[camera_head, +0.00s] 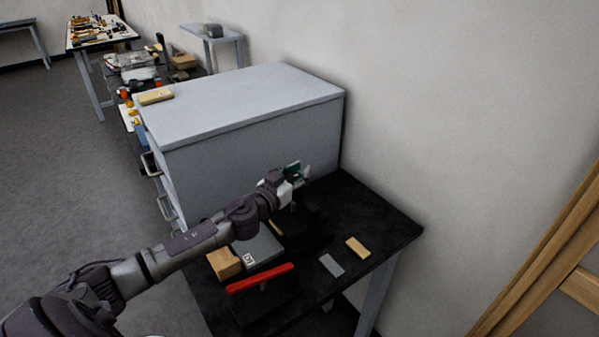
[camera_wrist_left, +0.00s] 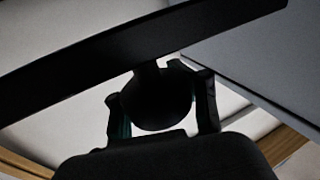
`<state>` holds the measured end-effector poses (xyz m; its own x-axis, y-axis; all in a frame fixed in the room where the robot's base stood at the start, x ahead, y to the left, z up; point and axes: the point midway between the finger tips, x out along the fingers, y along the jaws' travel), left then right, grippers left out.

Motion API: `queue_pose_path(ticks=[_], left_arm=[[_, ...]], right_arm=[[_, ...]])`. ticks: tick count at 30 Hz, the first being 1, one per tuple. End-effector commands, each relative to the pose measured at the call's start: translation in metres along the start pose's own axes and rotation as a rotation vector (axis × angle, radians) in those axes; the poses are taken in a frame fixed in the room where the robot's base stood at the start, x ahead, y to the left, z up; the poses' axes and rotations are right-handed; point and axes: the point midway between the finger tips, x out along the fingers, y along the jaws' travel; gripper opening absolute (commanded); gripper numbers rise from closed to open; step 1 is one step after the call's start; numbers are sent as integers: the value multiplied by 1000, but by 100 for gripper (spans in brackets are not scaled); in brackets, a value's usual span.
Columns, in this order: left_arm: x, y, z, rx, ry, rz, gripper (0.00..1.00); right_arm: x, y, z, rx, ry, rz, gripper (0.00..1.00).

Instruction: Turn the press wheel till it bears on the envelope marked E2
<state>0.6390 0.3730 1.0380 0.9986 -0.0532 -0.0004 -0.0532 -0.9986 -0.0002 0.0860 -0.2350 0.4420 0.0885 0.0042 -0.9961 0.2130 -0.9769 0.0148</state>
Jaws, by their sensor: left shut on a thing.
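My left gripper (camera_head: 297,172) reaches over the black table beside the grey cabinet, above a dark press-like body (camera_head: 302,228). In the left wrist view the gripper (camera_wrist_left: 162,98) has its fingers on either side of a dark rounded part (camera_wrist_left: 158,100), which joins a broad dark curved band, seemingly the press wheel (camera_wrist_left: 75,68). The wheel is not clear in the head view. A flat grey piece (camera_head: 262,246) with a small white marked label lies left of the press; I cannot read the mark or tell whether it is the envelope E2. My right gripper is not in view.
On the black table (camera_head: 385,222) are a wooden block (camera_head: 224,263), a red bar (camera_head: 260,278), a grey plate (camera_head: 331,265) and a tan block (camera_head: 357,247). The grey cabinet (camera_head: 240,105) stands behind, and a wall closes the right side.

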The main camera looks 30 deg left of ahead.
Motion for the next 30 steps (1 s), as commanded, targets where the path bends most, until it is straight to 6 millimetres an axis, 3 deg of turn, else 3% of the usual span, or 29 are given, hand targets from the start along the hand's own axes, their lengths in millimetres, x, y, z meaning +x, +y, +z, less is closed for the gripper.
queue_pose_path(ticks=[4, 30], left_arm=[[-2, 2, 8, -1, -9, 65, 4], [-8, 16, 8, 1, -9, 784, 4]], right_arm=[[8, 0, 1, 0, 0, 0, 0], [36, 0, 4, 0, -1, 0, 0]])
